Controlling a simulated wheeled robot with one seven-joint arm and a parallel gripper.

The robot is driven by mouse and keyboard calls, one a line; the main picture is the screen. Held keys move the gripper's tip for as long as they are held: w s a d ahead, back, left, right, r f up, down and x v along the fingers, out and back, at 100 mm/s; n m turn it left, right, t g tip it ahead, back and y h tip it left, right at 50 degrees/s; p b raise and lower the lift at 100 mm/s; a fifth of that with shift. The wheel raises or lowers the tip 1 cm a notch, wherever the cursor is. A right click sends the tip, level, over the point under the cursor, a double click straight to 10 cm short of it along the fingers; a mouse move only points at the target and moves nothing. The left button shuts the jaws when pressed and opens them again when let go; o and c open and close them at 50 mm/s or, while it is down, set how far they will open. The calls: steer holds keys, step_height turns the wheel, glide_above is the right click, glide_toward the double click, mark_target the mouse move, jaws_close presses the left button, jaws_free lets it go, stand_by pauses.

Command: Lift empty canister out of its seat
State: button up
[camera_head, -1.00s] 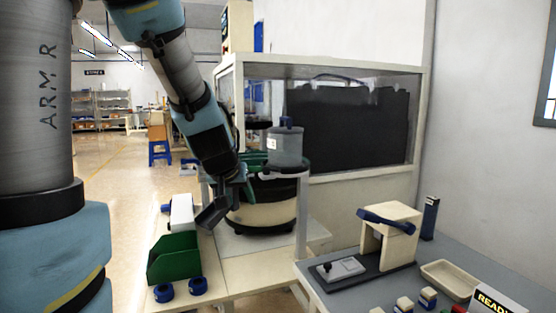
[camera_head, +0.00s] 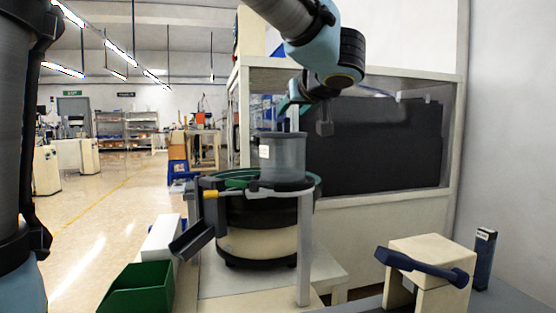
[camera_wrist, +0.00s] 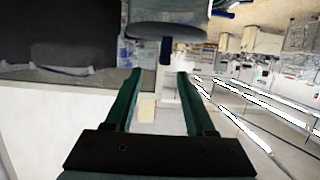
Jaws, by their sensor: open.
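The grey translucent canister (camera_head: 283,157) stands upright in its seat, a dark ring (camera_head: 285,186) on a grey post at the bowl feeder's near rim. A small white label is on its side. My gripper (camera_head: 291,104) is above and behind its top in the head view, partly hidden by my wrist. In the wrist view, the canister (camera_wrist: 168,12) appears upside down at the top, with its dark lid and blue knob (camera_wrist: 165,51). The knob lies in line with the gap between my two green fingers (camera_wrist: 159,75). They are apart and empty.
The bowl feeder (camera_head: 255,240) sits under the seat, with a dark chute at left. A green bin (camera_head: 138,288) is at lower left. A framed enclosure (camera_head: 455,130) stands close behind. A beige block with a blue handle (camera_head: 425,265) is at lower right.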

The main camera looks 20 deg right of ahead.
mark_target(280, 124)
steer(key=x, duration=0.5)
steer(key=shift+w+d+f, duration=0.1)
steer(key=shift+w+d, duration=0.05)
steer(key=shift+w, duration=0.2)
steer(key=x, duration=0.3)
steer(key=b+x, duration=0.1)
steer(key=x, duration=0.1)
steer(key=shift+w+a+f, duration=0.1)
steer(key=shift+a+f, duration=0.15)
steer(key=shift+a, duration=0.15)
jaws_close()
steer(key=shift+r, duration=0.1)
stand_by(0.7)
